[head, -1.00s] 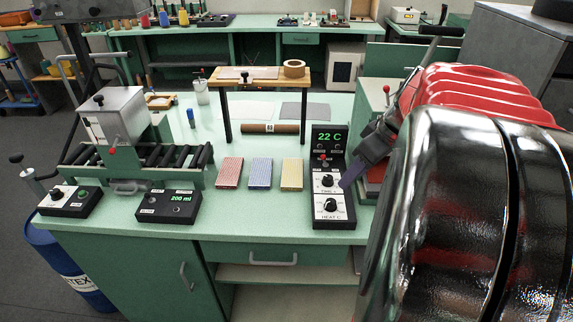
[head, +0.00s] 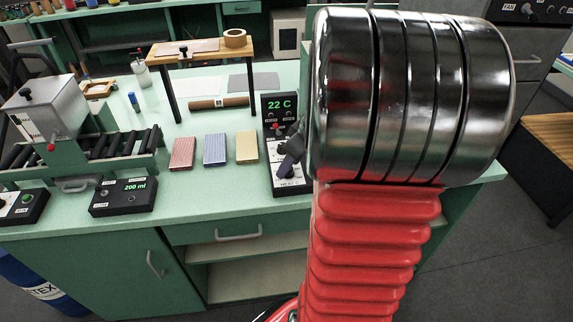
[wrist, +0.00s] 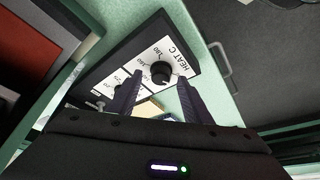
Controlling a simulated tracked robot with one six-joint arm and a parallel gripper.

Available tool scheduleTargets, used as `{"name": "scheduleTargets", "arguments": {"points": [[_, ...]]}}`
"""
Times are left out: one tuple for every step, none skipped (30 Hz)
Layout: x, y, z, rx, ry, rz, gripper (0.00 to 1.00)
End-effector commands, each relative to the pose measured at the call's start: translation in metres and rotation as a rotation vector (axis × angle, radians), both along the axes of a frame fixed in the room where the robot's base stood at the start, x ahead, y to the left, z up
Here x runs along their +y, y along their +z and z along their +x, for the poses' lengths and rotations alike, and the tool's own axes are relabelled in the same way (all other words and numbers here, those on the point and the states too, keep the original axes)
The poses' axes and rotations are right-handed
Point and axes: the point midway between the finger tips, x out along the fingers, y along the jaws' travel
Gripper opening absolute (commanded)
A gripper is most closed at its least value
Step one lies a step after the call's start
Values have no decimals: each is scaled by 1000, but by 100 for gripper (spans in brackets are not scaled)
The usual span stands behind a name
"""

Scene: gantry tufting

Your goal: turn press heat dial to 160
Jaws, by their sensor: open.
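The press control box (head: 279,109) stands on the green bench and its display reads 22 C. In the head view my gripper (head: 289,160) is in front of the lower white panel and hides the heat dial there. In the wrist view the heat dial (wrist: 161,73) is a round black knob on the white panel marked HEAT C, with a printed scale around it. My gripper (wrist: 157,82) is open, one dark finger on each side of the dial in the picture. I cannot tell whether the fingers touch it, nor where its pointer stands.
Red, blue and yellow blocks (head: 215,150) lie left of the control box. A brown roll (head: 218,103) lies behind them, by a small wooden stand (head: 200,51). A box reading 200 ml (head: 124,195) is farther left. My arm hides the bench's right part.

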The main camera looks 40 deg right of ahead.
Motion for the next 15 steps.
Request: {"name": "scheduleTargets", "arguments": {"points": [[0, -3, 1, 1, 1, -1, 45], [1, -4, 2, 1, 1, -1, 45], [1, -5, 2, 1, 1, -1, 45], [1, -6, 2, 0, 1, 0, 45], [1, -6, 2, 0, 1, 0, 45], [1, -6, 3, 0, 1, 0, 45], [1, -6, 3, 0, 1, 0, 45], [1, -6, 3, 0, 1, 0, 45], [1, -6, 3, 0, 1, 0, 45], [1, -6, 3, 0, 1, 0, 45], [1, -6, 3, 0, 1, 0, 45], [1, -6, 3, 0, 1, 0, 44], [1, -6, 3, 0, 1, 0, 42], [1, -6, 3, 0, 1, 0, 39], [1, -6, 3, 0, 1, 0, 37]]}}
